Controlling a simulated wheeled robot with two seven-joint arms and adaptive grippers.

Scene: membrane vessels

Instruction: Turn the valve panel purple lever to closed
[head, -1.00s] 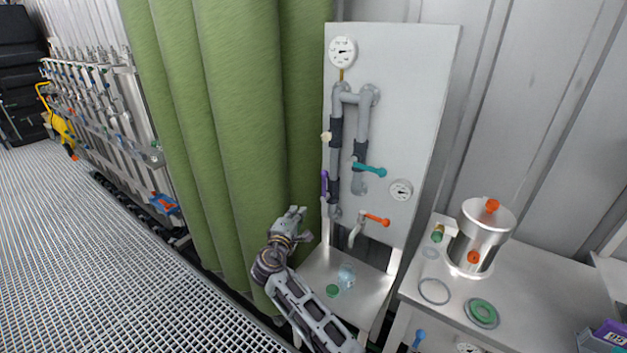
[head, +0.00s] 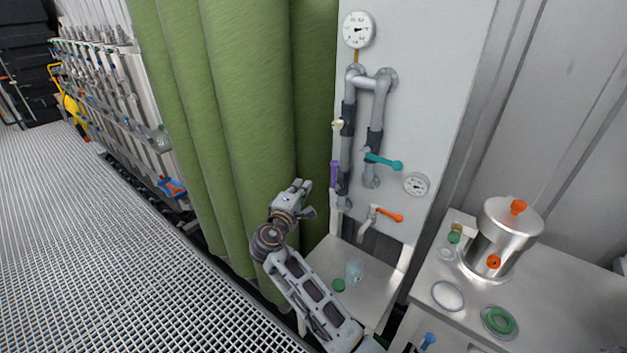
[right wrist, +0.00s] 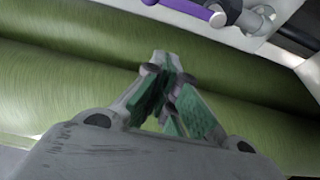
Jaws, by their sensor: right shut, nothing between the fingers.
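The valve panel (head: 440,90) is a pale upright board with grey pipes. Its purple lever (head: 334,174) stands upright at the panel's left edge, on the left pipe. In the right wrist view the purple lever (right wrist: 188,10) shows at the top, apart from the fingers. My right gripper (head: 306,198) is just left of and below the purple lever, in front of the green curtain. Its fingers (right wrist: 170,95) are shut and empty in the right wrist view. My left gripper is not in view.
The panel also has a teal lever (head: 383,161), an orange lever (head: 386,214), a cream knob (head: 338,125) and two gauges. A green curtain (head: 240,120) hangs close on the left. A steel vessel (head: 505,235) stands on the table at right.

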